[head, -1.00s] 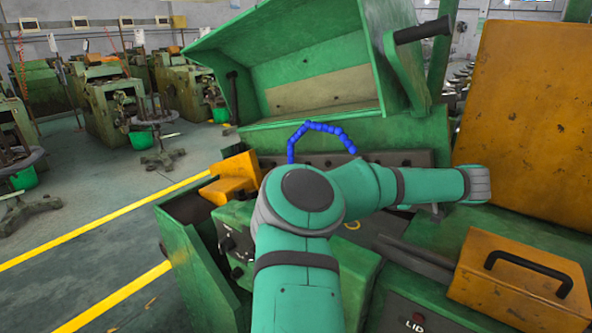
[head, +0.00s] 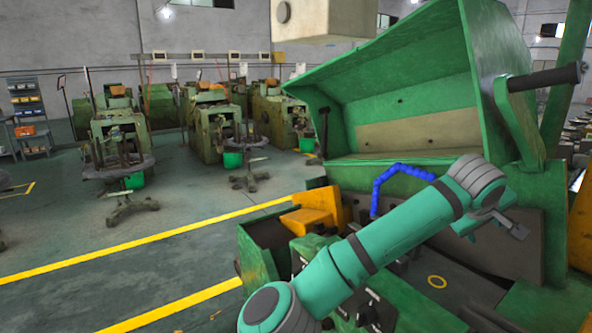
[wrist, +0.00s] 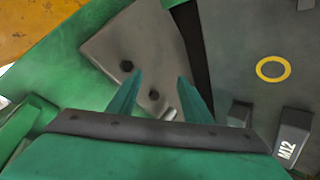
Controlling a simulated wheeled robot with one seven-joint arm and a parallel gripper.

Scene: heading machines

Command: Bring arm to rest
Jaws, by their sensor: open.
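My teal arm (head: 385,240) crosses the head view from the bottom centre up to the right. It reaches over the green machine with the raised lid. My gripper (wrist: 161,80) shows in the wrist view with its two teal fingers apart and nothing between them. Beyond the fingers is a grey plate (wrist: 125,40) with dark bolt holes. In the head view the gripper is small and partly hidden at the arm's far end.
The raised green lid (head: 410,95) stands behind my arm, with a dark handle (head: 545,78) at right. A blue segmented hose (head: 385,180) arches near the arm. A yellow ring (head: 437,281) lies on the machine. Open floor (head: 120,270) with yellow lines is at left.

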